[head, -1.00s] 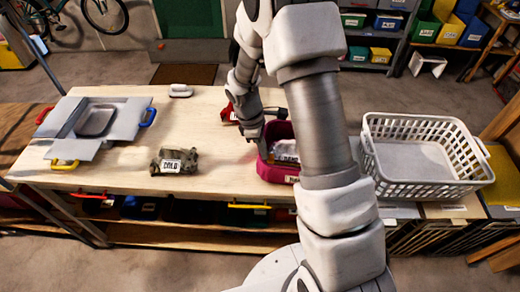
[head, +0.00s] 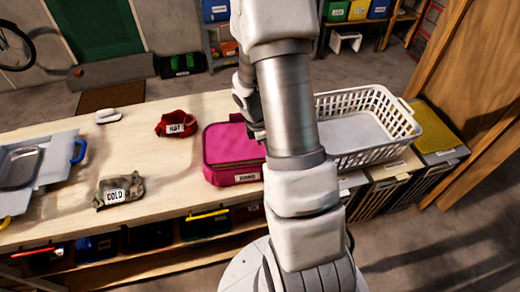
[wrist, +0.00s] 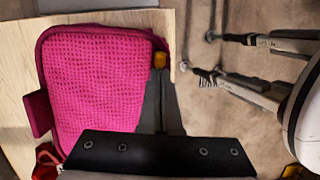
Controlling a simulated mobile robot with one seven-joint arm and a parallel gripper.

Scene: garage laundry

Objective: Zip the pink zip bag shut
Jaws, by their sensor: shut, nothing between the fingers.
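The pink zip bag (head: 230,150) lies on the table with its flap down flat, and a white label shows on its front side. In the wrist view the bag's waffle-textured top (wrist: 98,80) fills the left half, and no contents show. A small orange-yellow tab (wrist: 160,61) sits at one corner of the bag. My gripper (wrist: 161,88) is shut and empty, its tips close to that tab; I cannot tell if they touch it. In the head view my arm hides the gripper tips and the bag's right end.
A white basket (head: 365,127) stands to the right of the bag. A red labelled item (head: 176,124) lies to the left, and a camouflage pouch marked COLD (head: 119,190) is nearer the front. A grey box (head: 40,170) stands at the far left. Bare tabletop lies between them.

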